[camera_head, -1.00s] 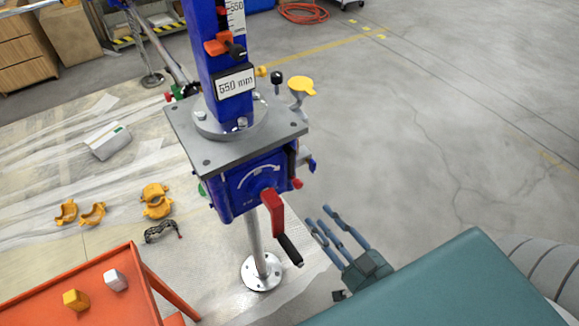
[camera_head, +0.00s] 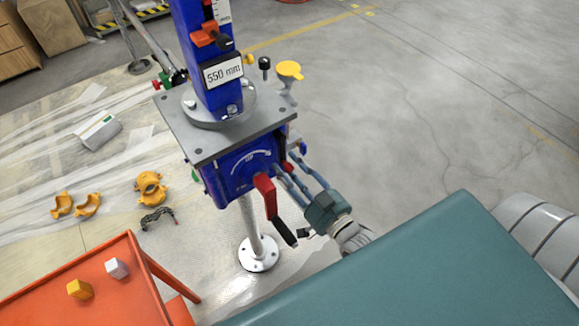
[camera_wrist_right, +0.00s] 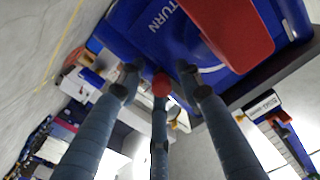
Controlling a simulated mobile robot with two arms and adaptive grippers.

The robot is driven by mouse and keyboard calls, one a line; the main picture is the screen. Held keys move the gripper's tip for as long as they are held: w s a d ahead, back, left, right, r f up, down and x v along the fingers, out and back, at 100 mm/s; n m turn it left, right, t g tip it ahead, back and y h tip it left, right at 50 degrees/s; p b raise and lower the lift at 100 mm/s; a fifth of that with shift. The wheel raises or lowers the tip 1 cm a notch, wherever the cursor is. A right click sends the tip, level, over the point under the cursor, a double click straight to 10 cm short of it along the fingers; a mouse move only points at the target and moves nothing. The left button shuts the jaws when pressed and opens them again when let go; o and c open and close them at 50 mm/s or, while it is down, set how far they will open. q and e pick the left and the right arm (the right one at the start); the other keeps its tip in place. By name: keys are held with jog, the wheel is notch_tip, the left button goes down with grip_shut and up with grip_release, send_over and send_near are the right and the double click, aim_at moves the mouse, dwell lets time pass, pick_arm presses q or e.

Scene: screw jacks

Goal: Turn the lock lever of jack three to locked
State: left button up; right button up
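The jack has a blue column (camera_head: 203,60) with a 550 mm sign, a grey plate (camera_head: 200,140) and a blue gearbox (camera_head: 232,178). A red crank (camera_head: 265,195) with a black handle hangs at its front. A small red knob (camera_head: 287,167) shows at the gearbox's right side. In the right wrist view a round red knob (camera_wrist_right: 161,84) lies between the fingertips. Which part is the lock lever is unclear. My right gripper (camera_head: 293,170) is open, its fingers pointing at the gearbox's right side; contact cannot be told. My left gripper is not in view.
An orange table (camera_head: 125,275) with a yellow and a white block stands front left. Orange clamps (camera_head: 150,188) and a dark chain-like item (camera_head: 157,217) lie on the floor sheet. A yellow-topped part (camera_head: 290,70) stands behind the plate.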

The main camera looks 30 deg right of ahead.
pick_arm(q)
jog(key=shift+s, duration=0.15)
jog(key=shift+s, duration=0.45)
pick_arm(e)
grip_shut()
jog(key=shift+d+f, duration=0.1)
